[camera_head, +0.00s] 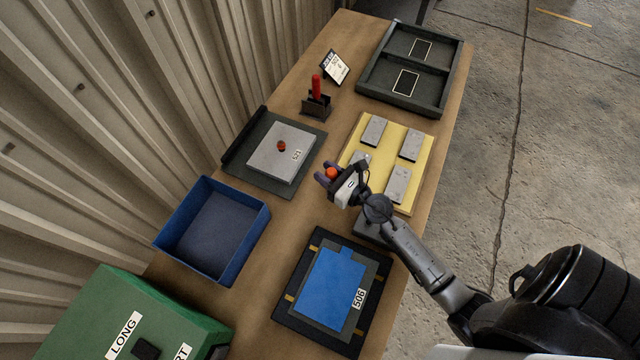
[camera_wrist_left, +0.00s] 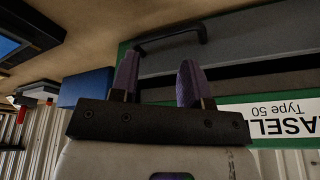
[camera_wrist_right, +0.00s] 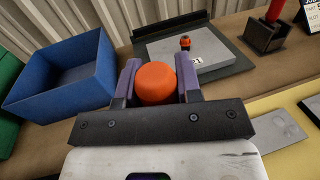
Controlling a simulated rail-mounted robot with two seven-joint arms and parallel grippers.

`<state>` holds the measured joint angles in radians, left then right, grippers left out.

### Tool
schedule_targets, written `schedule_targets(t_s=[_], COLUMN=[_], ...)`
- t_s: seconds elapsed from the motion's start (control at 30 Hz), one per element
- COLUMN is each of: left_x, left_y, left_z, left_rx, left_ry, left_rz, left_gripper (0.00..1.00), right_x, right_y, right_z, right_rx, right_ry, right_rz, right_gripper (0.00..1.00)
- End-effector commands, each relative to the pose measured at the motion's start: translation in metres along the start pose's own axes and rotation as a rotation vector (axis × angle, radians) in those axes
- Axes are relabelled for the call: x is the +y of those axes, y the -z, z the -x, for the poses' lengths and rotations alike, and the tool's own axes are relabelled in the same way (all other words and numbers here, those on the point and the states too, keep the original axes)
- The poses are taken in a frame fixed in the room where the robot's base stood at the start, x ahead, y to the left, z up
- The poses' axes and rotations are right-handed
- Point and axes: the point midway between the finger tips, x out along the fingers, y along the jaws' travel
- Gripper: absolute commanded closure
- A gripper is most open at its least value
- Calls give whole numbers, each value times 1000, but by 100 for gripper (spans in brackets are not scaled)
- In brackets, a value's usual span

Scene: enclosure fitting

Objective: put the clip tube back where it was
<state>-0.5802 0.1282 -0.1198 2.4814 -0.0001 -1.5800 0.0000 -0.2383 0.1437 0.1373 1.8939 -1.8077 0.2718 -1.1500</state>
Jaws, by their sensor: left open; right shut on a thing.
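My right gripper (camera_head: 330,178) is shut on a round orange thing (camera_head: 331,172), seen nearly end on, which I take to be the clip tube. Its orange top also shows between the fingers in the right wrist view (camera_wrist_right: 156,83); its lower part is hidden. The gripper is above the table between the grey plate (camera_head: 270,160) and the yellow tray (camera_head: 424,180). A red upright thing (camera_head: 316,86) stands in a small black holder (camera_head: 317,107) farther back. My left gripper (camera_wrist_left: 158,80) is open and empty near a case with a handle and green-edged label.
An open blue bin (camera_head: 262,228) stands on the left. A green box (camera_head: 100,310) marked LONG is at the front left. A blue panel labelled 506 (camera_head: 328,285) lies on a dark mat at the front. A dark two-compartment tray (camera_head: 448,95) is at the back right.

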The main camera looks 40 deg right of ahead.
Motion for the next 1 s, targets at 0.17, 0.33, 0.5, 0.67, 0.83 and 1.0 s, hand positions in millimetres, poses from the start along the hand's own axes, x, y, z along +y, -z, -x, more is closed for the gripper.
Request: schedule_targets(t_s=[0.17,0.33,0.5,0.67,0.83,1.0], left_x=[0,2,4,6,5,4], left_y=[-1,-2,-5,-10,-10,-10], left_z=[-4,-6,-19,-34,-35,-34], left_rx=[0,0,1,1,-1,0], left_ry=[0,-4,-9,-11,-10,-7], left_rz=[1,5,11,13,12,9], left_gripper=[57,57,57,57,57,57], right_x=[13,16,15,15,15,15], right_y=[9,13,31,50,51,51], right_z=[-8,-10,-10,-10,-10,-10], right_rx=[-1,0,1,0,0,0], right_ry=[0,0,-1,-1,-1,-1], right_rz=[1,1,1,-1,1,1], right_gripper=[94,94,94,94,94,94])
